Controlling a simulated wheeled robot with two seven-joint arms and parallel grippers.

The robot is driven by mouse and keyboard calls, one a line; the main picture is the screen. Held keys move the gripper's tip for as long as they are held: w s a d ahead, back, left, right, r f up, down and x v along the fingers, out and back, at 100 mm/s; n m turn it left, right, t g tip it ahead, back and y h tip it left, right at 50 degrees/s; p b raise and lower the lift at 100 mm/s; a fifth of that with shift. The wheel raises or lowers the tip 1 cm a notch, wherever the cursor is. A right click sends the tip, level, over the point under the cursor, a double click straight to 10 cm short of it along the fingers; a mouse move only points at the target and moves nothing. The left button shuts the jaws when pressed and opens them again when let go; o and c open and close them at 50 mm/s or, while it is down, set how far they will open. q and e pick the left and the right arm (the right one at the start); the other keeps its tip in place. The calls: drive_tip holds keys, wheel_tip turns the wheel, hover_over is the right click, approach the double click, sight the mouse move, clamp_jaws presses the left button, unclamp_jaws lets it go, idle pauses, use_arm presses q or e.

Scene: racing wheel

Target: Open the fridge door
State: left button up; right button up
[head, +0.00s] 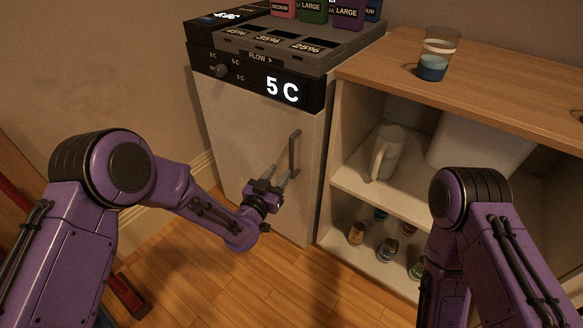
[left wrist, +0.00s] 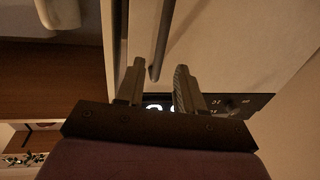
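The small fridge stands at the centre with its white door (head: 245,140) shut. A dark vertical handle (head: 295,152) is near the door's right edge. My left gripper (head: 283,174) is in front of the door, close to the lower end of the handle, with its fingers apart. In the left wrist view the handle (left wrist: 163,38) reaches down between the two open fingertips (left wrist: 160,72). I cannot tell whether a finger touches it. My right arm shows at the right, but its gripper is out of view.
A control panel (head: 257,82) reading 5 C tops the fridge, with several coloured boxes above. A wooden-topped shelf unit (head: 385,62) stands close on the right, holding a glass (head: 436,55), a white mug (head: 388,152) and several small jars. Wooden floor (head: 265,275) in front is clear.

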sight(290, 157)
use_arm(q)
drive_tip(key=b+x, duration=0.1)
drive_tip(key=x, duration=0.8)
drive_tip(key=shift+w, duration=0.2)
clamp_jaws()
